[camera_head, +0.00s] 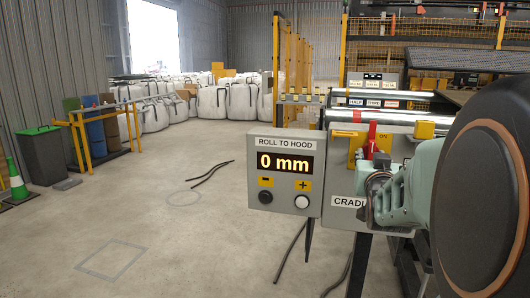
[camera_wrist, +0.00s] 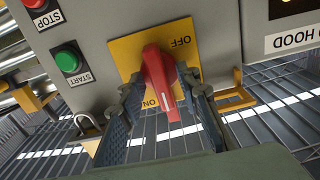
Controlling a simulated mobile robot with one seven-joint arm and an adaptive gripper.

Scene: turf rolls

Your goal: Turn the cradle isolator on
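The cradle isolator is a red rotary handle (camera_wrist: 160,78) on a yellow plate (camera_wrist: 125,48) on a grey box. In the wrist view OFF is at the plate's upper right and ON at its lower left. The handle's long end points down the picture, just right of the ON lettering. In the head view the red handle (camera_head: 371,136) stands upright, left of ON. My gripper (camera_wrist: 159,95) is open, with a finger on each side of the handle and gaps visible. In the head view my gripper (camera_head: 372,178) is in front of the box, its fingertips partly hidden.
A display box (camera_head: 287,205) reading 0 mm, with two buttons, stands left of the isolator box. The wrist view shows a green start button (camera_wrist: 68,61) and a red stop button (camera_wrist: 36,2) beside the plate. Metal rollers (camera_head: 375,116) lie behind.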

